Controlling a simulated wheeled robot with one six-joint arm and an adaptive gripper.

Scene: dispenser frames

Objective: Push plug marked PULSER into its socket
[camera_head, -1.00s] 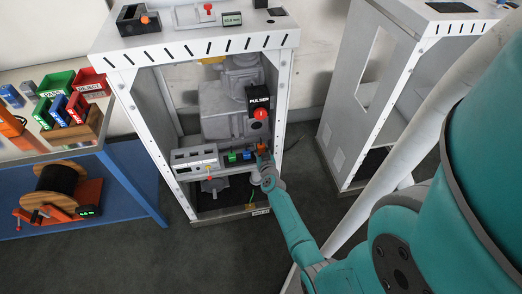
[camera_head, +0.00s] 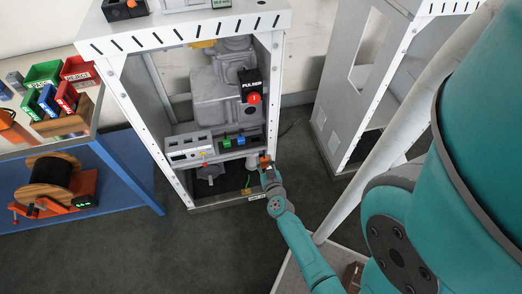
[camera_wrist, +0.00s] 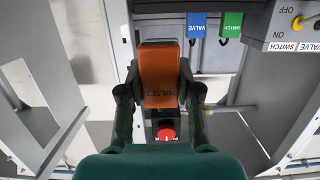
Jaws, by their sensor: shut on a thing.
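An orange plug (camera_wrist: 160,75) is held between the fingers of my gripper (camera_wrist: 160,95); the upside-down lettering on it is partly hidden. In the head view the plug (camera_head: 264,160) is at the front right of the open cabinet, lower than and right of the dark socket panel (camera_head: 212,146). My gripper (camera_head: 266,169) is just below it. I cannot make out the orange plug's socket.
A black box marked PULSER (camera_head: 250,86) with a red button (camera_head: 254,98) is above the panel. A grey switch box (camera_head: 188,152) stands left of it. The cabinet's right post (camera_head: 271,110) is close to my gripper. A second cabinet (camera_head: 365,85) stands to the right.

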